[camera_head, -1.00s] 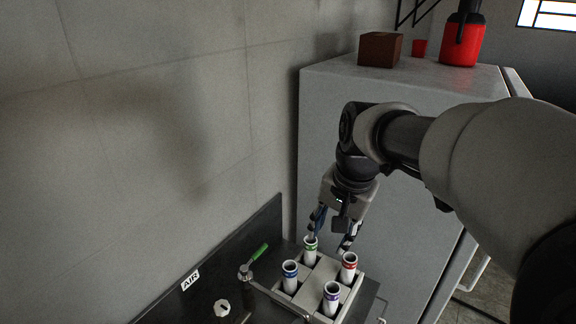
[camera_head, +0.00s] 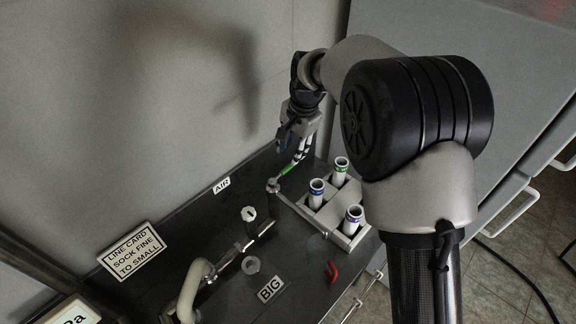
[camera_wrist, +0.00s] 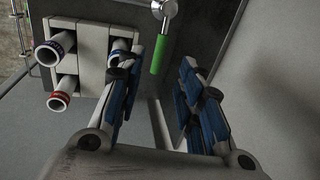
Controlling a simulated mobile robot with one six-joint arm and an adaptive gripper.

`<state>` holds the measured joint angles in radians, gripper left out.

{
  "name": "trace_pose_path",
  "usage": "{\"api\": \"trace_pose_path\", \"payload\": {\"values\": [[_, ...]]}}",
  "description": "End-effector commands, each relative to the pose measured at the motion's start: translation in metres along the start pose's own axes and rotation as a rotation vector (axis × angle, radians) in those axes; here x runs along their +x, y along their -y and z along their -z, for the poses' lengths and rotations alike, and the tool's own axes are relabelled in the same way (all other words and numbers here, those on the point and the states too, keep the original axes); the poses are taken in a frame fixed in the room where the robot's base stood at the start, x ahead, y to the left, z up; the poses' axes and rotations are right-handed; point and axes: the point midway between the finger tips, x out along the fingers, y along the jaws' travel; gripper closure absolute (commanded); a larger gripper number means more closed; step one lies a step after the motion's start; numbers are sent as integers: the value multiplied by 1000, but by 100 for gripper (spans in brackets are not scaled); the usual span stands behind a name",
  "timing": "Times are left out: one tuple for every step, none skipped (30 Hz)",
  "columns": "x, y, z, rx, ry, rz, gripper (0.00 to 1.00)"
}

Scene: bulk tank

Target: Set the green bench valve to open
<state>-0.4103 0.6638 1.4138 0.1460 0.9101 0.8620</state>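The green bench valve has a green lever handle (camera_head: 288,168) on a metal stem (camera_head: 273,184), at the back of the dark bench beside the tube rack. In the wrist view the green handle (camera_wrist: 159,55) hangs down from its round metal hub (camera_wrist: 164,8). My gripper (camera_head: 291,155) is just above the handle's free end. In the wrist view my gripper (camera_wrist: 162,64) is open, its blue-padded fingers spread to either side of the handle's lower end.
A pale rack (camera_head: 322,213) with several colour-ringed tubes stands right of the valve, close to my left finger in the wrist view. A white-capped fitting (camera_head: 249,214), a red handle (camera_head: 332,271) and pipes are nearer. The grey wall is close behind.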

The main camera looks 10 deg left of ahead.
Motion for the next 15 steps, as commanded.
{"api": "trace_pose_path", "payload": {"values": [[14, -1, -1, -1, 2, -2, 66], [21, -1, -1, -1, 2, -3, 66], [29, -1, -1, -1, 2, -3, 66], [35, -1, -1, -1, 2, -2, 66], [40, -1, -1, -1, 2, -2, 66], [48, -1, -1, -1, 1, -2, 66], [52, 0, 0, -1, 1, -2, 66], [56, 0, 0, -1, 1, -1, 66], [62, 0, 0, -1, 1, -2, 66], [66, 0, 0, -1, 1, -2, 66], [68, 0, 0, -1, 0, -1, 66], [72, 0, 0, -1, 0, 0, 66], [74, 0, 0, -1, 0, 0, 66], [75, 0, 0, -1, 0, 0, 66], [77, 0, 0, -1, 0, 0, 66]]}}
